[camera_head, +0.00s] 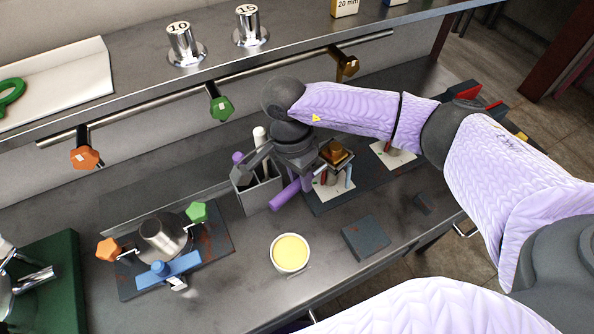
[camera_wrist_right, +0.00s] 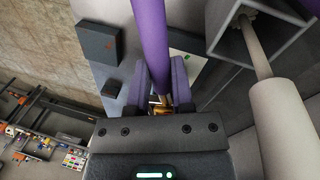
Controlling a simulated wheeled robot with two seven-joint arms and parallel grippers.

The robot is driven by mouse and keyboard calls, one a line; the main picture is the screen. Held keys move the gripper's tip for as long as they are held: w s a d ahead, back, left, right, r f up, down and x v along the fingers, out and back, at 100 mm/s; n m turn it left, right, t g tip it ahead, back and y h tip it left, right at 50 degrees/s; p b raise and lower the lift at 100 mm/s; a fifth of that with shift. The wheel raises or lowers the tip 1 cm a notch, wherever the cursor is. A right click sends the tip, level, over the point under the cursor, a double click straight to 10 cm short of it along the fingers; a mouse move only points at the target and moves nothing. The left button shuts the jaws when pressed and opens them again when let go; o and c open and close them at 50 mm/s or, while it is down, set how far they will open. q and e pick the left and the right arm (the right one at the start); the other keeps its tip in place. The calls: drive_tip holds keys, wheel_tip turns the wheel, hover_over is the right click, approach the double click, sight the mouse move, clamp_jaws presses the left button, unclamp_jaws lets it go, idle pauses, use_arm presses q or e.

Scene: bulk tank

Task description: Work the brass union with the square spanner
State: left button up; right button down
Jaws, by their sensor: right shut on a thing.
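My right gripper (camera_head: 300,172) is shut on a tool with a thick purple handle (camera_head: 285,196), above the bench beside the grey tool holder. In the right wrist view the purple handle (camera_wrist_right: 151,40) runs up from between the two fingers (camera_wrist_right: 159,82). The tool's working end is mostly hidden, so I cannot confirm it is the square spanner. A brass block (camera_head: 336,154), probably the union, stands above a white plate just right of the gripper. I cannot tell whether the tool touches it. My left gripper is not in view.
The grey tool holder (camera_head: 262,196) holds a white-handled tool (camera_head: 259,138). A yellow-filled cup (camera_head: 290,252) and a dark block (camera_head: 365,239) stand in front. A steel cylinder fixture (camera_head: 163,238) with orange and green knobs is left. A shelf with a rail runs behind.

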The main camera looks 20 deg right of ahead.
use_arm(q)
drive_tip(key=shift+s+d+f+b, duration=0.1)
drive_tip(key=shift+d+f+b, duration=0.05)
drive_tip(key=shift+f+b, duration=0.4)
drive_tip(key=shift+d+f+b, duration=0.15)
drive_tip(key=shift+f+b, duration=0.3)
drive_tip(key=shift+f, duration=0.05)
use_arm(e)
drive_tip(key=s+d+n, duration=0.1)
drive_tip(key=n, duration=0.1)
drive_tip(key=s+d+n, duration=0.1)
drive_tip(key=s+n, duration=0.1)
drive_tip(key=n, duration=0.1)
drive_tip(key=s+d+n+t+h, duration=0.1)
drive_tip(key=n, duration=0.1)
drive_tip(key=shift+s+d, duration=0.35)
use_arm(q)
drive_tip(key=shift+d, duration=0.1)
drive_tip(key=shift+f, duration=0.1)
use_arm(e)
drive_tip(key=shift+w+a, duration=0.1)
